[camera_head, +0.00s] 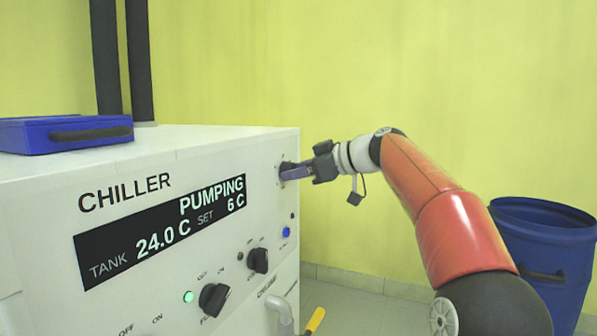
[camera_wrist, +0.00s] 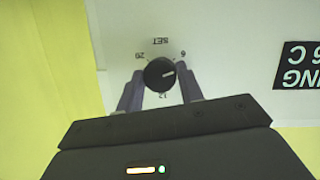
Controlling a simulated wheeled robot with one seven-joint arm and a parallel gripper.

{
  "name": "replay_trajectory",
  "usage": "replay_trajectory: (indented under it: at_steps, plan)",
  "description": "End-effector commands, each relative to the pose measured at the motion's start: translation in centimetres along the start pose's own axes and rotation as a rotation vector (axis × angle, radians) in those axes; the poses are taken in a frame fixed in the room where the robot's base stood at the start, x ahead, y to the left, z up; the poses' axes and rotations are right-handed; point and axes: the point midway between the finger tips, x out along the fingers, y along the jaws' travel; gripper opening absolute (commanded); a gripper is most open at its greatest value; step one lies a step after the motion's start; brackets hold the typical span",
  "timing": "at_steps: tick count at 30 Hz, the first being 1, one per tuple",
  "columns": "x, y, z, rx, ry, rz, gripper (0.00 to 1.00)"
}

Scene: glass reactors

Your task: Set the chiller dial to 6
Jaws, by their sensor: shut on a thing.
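The chiller (camera_head: 225,155) is a white box with a black display (camera_head: 160,232) reading PUMPING, TANK 24.0 C and SET 6 C.
Two black knobs (camera_head: 213,299) (camera_head: 258,260), a green light (camera_head: 188,297) and a blue light (camera_head: 286,232) are lower on the panel. A blue case (camera_head: 65,134) lies on top. A blue barrel (camera_head: 545,245) stands right. A handle (camera_head: 280,308) protrudes low in front.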

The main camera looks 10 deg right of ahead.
Motion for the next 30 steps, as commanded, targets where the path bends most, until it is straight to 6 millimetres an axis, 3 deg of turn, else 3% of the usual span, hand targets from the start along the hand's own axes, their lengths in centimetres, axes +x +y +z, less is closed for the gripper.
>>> replay_trajectory:
  at_steps: [15,30]
  plan:
    - [0.05,-0.19,0.17,-0.339,0.016,0.114,0.14]
    - [0.08,-0.18,0.17,-0.416,0.021,0.138,0.14]
